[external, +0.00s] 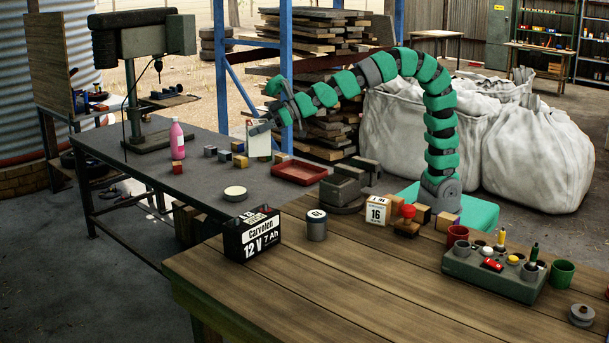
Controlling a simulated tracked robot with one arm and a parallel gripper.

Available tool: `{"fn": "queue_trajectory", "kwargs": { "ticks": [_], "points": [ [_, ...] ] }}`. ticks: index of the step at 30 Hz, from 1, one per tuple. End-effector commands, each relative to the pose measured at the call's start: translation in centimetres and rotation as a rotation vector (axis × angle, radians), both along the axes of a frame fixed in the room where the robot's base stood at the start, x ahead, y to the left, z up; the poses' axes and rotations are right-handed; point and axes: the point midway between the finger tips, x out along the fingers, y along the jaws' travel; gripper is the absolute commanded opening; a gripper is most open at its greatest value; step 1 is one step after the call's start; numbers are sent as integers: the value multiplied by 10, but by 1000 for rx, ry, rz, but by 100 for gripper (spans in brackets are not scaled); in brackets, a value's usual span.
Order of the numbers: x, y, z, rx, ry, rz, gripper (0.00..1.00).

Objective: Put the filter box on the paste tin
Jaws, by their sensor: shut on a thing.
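My gripper (262,128) is at the end of the green segmented arm, over the dark metal table. It is shut on a pale upright box, which I take for the filter box (259,143). The box hangs at or just above the back part of the table; I cannot tell whether it touches. A low round tin with a cream lid, which I take for the paste tin (235,191), sits nearer the camera on the same table, below and left of the box in the picture. Its top is bare and it stands apart from the gripper.
Small blocks (239,161) and a pink bottle (177,141) stand left of the box. A red tray (299,172) lies to its right. A black battery (251,234) and a grey can (316,225) stand on the wooden bench (330,290). The dark table is clear around the tin.

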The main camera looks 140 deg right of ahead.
Motion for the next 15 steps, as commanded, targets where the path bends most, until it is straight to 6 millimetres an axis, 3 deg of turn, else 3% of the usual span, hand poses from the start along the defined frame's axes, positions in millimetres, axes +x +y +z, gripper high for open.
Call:
{"fn": "queue_trajectory", "kwargs": {
  "ticks": [1, 6, 15],
  "points": [
    [-16, -21, 0, -1, -2, -41, 31],
    [-65, -79, 0, -1, -2, -158, 31],
    [-166, -163, 0, 0, -1, -360, 31]
  ]
}}
